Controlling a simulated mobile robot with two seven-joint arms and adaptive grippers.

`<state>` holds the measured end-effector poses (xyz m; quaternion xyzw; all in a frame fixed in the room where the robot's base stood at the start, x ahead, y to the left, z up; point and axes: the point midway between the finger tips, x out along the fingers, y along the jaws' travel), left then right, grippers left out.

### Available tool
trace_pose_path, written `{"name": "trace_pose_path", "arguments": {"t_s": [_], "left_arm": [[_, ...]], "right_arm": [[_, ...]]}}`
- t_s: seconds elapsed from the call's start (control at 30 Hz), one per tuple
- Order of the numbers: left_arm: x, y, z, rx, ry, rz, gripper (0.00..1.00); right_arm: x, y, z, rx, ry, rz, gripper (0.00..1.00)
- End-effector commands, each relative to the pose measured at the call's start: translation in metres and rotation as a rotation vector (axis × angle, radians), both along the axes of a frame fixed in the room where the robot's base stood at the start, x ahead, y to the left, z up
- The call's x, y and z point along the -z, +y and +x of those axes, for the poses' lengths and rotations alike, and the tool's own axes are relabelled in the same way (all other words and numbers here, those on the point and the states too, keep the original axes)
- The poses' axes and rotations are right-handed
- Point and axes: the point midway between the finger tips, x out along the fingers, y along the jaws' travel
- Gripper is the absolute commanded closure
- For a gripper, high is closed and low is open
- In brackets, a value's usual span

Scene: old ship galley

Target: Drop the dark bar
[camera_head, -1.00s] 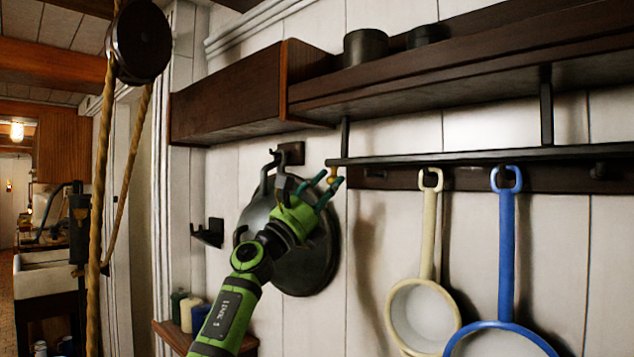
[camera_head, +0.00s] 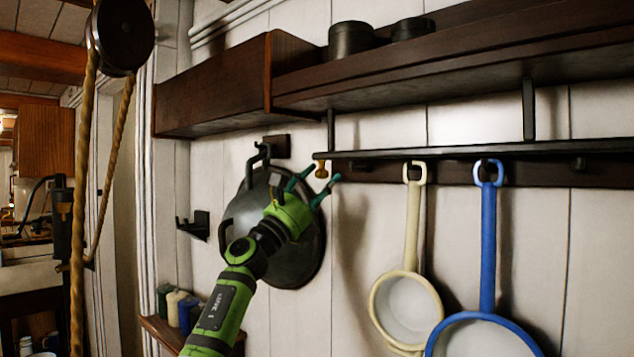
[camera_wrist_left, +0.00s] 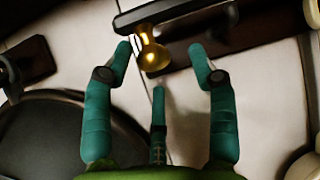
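The dark bar (camera_head: 450,152) is a long thin rail running level under the wall shelf. A small brass knob (camera_head: 321,169) sits under its left end. My left gripper (camera_head: 324,174) is at that end, with its teal fingers spread on either side of the knob. In the left wrist view the brass knob (camera_wrist_left: 151,52) and the bar's end (camera_wrist_left: 150,12) lie just past the fingertips, near the left finger. The fingers (camera_wrist_left: 160,60) are open with nothing between them; whether the left one touches the knob I cannot tell. My right gripper is not in view.
A cream ladle (camera_head: 412,225) and a blue ladle (camera_head: 488,240) hang at the bar. A dark round pan lid (camera_head: 285,255) hangs behind my left gripper. The shelf (camera_head: 450,75) is above. A rope and pulley (camera_head: 122,35) hang at the left.

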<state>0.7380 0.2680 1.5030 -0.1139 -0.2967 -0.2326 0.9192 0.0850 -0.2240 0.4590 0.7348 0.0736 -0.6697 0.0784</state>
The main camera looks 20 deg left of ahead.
Motion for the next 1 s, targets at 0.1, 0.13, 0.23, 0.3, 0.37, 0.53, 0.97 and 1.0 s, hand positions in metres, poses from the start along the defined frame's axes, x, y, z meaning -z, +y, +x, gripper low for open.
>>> {"name": "trace_pose_path", "arguments": {"t_s": [0.1,0.13,0.23,0.3,0.37,0.53,0.97,1.0], "left_arm": [[0.001,-0.001,0.000,0.001,0.001,0.001,0.46],[0.000,-0.001,0.000,0.001,0.001,0.001,0.46],[-0.001,0.000,0.000,0.001,-0.001,0.000,0.46],[-0.001,0.000,-0.001,0.001,-0.002,0.000,0.46],[-0.002,0.001,-0.001,0.000,-0.003,-0.001,0.46],[0.001,0.004,-0.005,-0.003,-0.004,-0.002,0.46],[0.042,0.027,-0.050,-0.004,-0.001,0.004,0.46],[0.047,0.028,-0.056,-0.001,0.000,0.004,0.46]], "right_arm": [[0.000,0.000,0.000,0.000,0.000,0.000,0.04],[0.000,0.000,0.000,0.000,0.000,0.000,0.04],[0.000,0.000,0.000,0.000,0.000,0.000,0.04],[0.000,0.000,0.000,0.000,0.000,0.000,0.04],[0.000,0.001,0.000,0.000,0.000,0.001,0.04],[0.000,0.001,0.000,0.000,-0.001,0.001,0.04],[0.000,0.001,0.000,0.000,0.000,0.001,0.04],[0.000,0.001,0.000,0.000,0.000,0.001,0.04]]}}
